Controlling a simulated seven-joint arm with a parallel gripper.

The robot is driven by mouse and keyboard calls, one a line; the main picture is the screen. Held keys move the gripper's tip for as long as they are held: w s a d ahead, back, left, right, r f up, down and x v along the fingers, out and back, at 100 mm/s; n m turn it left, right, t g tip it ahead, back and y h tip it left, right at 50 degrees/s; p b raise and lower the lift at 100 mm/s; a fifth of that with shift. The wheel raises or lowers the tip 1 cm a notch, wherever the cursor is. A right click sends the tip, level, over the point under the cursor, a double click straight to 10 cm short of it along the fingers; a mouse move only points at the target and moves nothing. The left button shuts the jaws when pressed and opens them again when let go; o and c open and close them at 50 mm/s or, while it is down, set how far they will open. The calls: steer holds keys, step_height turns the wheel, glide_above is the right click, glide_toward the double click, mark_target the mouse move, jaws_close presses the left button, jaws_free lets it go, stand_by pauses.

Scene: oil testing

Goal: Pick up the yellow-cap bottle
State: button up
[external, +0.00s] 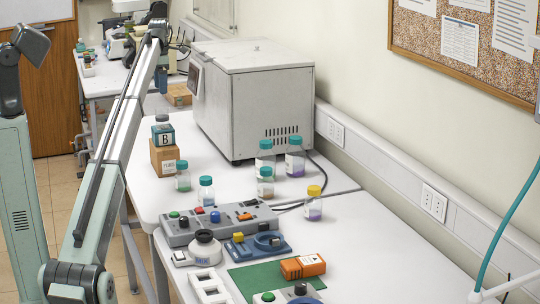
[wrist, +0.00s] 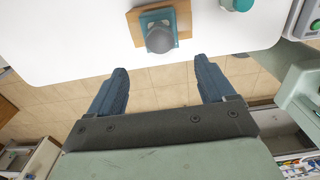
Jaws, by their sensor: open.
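The yellow-cap bottle (external: 313,208) stands upright on the white bench, right of centre in the external view, with purple contents low in it. It does not show in the wrist view. My gripper (wrist: 160,70) is open and empty in the wrist view, with its two blue fingers wide apart. It is over the floor beside the bench edge, far from the yellow-cap bottle. In the external view my arm rises on the left, and its fingers are not clear there.
Several teal-cap bottles (external: 294,160) stand behind and left of it. A grey control box (external: 219,224) lies to its left, and an orange device (external: 303,267) in front. A B-labelled container (external: 163,135) tops a cardboard box (external: 164,157). A large white machine (external: 258,105) stands behind.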

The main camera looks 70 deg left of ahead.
steer(key=shift+o, duration=0.4)
steer(key=m, duration=1.2)
glide_above(314, 187)
step_height(314, 187, down, 13)
steer(key=shift+s+a+r, duration=0.1)
steer(key=shift+a, duration=0.05)
steer(key=shift+f, duration=0.2)
steer(key=shift+d+f, duration=0.2)
steer(key=shift+f, duration=0.05)
step_height(314, 187, down, 8)
steer(key=shift+r, duration=0.1)
steer(key=shift+d+f, duration=0.1)
steer(key=shift+f, duration=2.5)
